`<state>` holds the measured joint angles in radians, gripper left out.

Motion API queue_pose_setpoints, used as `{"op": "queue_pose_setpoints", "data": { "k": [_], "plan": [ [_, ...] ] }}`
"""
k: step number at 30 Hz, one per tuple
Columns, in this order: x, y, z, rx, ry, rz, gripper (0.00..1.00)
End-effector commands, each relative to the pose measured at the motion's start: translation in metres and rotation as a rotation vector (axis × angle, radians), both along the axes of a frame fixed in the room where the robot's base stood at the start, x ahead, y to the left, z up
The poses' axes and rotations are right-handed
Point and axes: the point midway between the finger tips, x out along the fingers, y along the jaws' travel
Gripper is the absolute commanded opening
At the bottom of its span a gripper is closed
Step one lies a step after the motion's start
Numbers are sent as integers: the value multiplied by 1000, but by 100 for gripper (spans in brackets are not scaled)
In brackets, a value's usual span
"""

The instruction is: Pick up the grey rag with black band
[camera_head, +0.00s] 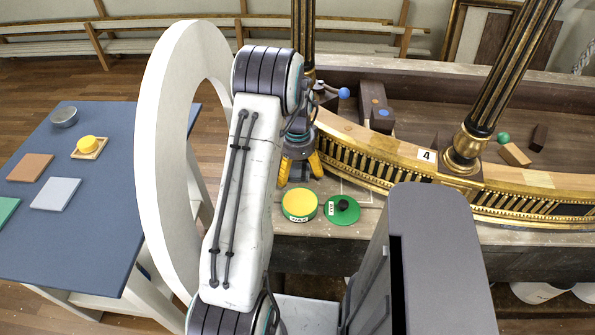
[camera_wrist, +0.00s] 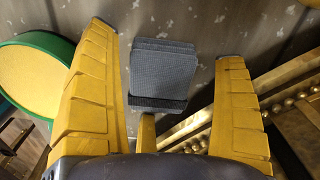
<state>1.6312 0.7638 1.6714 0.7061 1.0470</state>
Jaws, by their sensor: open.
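The grey rag (camera_wrist: 165,70) lies on the worktop in the wrist view, a folded grey stack with a black band (camera_wrist: 158,104) across its near end. My gripper (camera_wrist: 164,48) is open, with one yellow finger left of the rag and one right of it. A third yellow finger shows below the band. The fingers look apart from the rag; I cannot tell their height above it. In the head view my gripper (camera_head: 300,168) points down at the worktop beside the gilt rail. I cannot make out the rag there; my arm and gripper cover that area.
A yellow-topped green wax tin (camera_head: 299,205) stands close by, also at left in the wrist view (camera_wrist: 35,75). A green lid with black knob (camera_head: 342,209) lies beside it. The gilt rail (camera_head: 375,168) runs right of my gripper. A blue table (camera_head: 85,235) stands left.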

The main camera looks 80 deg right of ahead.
Motion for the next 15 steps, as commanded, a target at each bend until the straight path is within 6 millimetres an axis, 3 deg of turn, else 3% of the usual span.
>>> {"op": "queue_pose_setpoints", "data": {
  "k": [2,15],
  "plan": [
    [0,0,0,0,0,0,90],
    [0,0,0,0,0,0,50]
  ]
}}
